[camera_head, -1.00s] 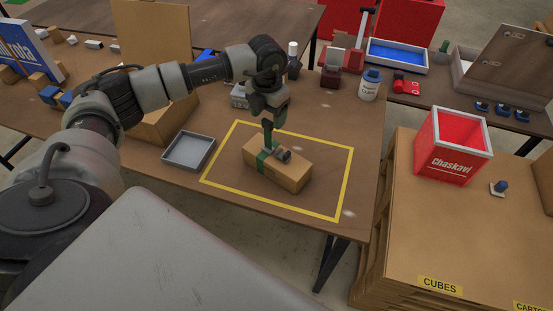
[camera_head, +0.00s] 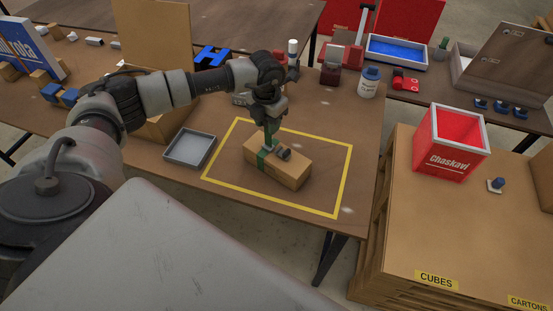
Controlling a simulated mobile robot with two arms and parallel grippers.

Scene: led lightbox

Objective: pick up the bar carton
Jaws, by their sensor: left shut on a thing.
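The bar carton (camera_head: 291,173) is a brown box with a green band and a dark grey bar (camera_head: 283,153) on top. It sits inside the yellow outline (camera_head: 342,184) on the brown table, and I see no clear gap under it. My left gripper (camera_head: 268,143) comes down from above onto the carton's top and is shut on the bar carton at its bar. The exact contact of the fingertips is small and partly hidden. My right gripper is not in view.
A grey tray (camera_head: 190,148) lies just left of the outline. A white-and-blue jar (camera_head: 368,84) stands behind it to the right. A red open box (camera_head: 449,145) stands on the pallet stack at right. The table inside the outline is otherwise clear.

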